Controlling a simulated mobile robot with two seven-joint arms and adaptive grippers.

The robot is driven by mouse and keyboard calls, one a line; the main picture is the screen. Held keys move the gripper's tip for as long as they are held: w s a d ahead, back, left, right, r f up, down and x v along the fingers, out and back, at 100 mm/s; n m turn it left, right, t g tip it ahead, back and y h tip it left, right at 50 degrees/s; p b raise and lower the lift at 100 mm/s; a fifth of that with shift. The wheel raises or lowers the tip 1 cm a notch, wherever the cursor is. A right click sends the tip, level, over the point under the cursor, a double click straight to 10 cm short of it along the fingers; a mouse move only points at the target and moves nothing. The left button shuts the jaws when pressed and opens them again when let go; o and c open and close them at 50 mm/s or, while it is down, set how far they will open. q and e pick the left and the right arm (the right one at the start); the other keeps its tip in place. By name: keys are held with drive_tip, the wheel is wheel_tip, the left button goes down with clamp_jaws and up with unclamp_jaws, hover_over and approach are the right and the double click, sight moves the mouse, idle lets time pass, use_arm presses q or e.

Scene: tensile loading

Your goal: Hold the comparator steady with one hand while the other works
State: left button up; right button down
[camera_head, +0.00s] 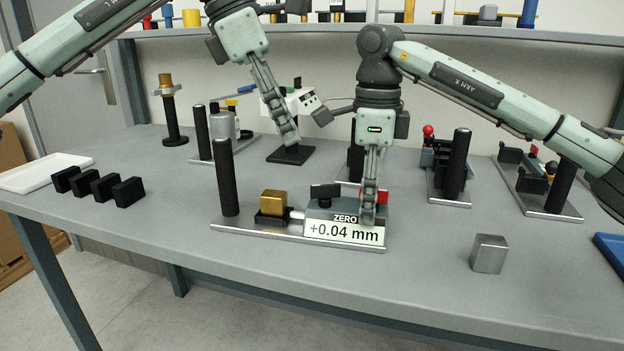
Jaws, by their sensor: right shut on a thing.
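The comparator (318,230) stands on a flat metal base plate near the middle of the bench. It has a "ZERO" label and a display reading +0.04 mm. A brass block (273,204) on a black seat is beside it on the same plate, near a tall black post (228,180). My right gripper (370,218) is lowered onto the comparator's right end and shut on it; its fingers hide part of the body and a red part there. My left gripper (291,140) hangs behind and above the brass block, in front of a white device; its fingers are seen edge-on.
Several black blocks (128,191) and a white tray (42,172) lie at the left. A steel block (489,254) stands at the right front, a blue tray (612,250) at the right edge. Other fixtures with posts (458,165) line the back.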

sight(312, 186)
use_arm(q)
drive_tip(key=x, duration=1)
drive_tip(key=shift+f, duration=0.2)
clamp_jaws()
